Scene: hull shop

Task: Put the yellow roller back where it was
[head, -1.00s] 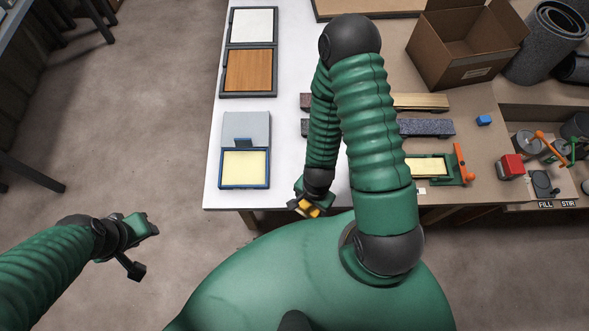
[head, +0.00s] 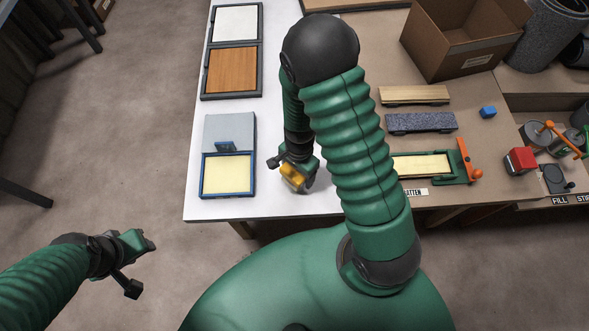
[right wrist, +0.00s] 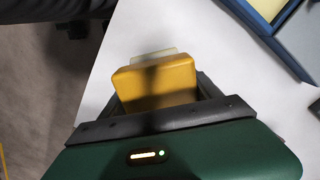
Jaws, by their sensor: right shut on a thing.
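My right gripper (head: 299,183) is shut on the yellow roller (head: 291,173), low over the white part of the table near its front edge. In the right wrist view the roller (right wrist: 158,82) is a yellow, rounded block between the jaws, with a pale piece behind it. I cannot tell whether it touches the table. My left gripper (head: 148,240) is out over the floor at the left, away from the table; its jaws are too small to read.
A blue-framed tray (head: 204,174) with a pale yellow inside lies left of my right gripper. Framed panels (head: 259,75) lie behind it. To the right are a green jig (head: 452,166), a speckled bar (head: 420,122), a wooden bar (head: 413,95) and a cardboard box (head: 452,55).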

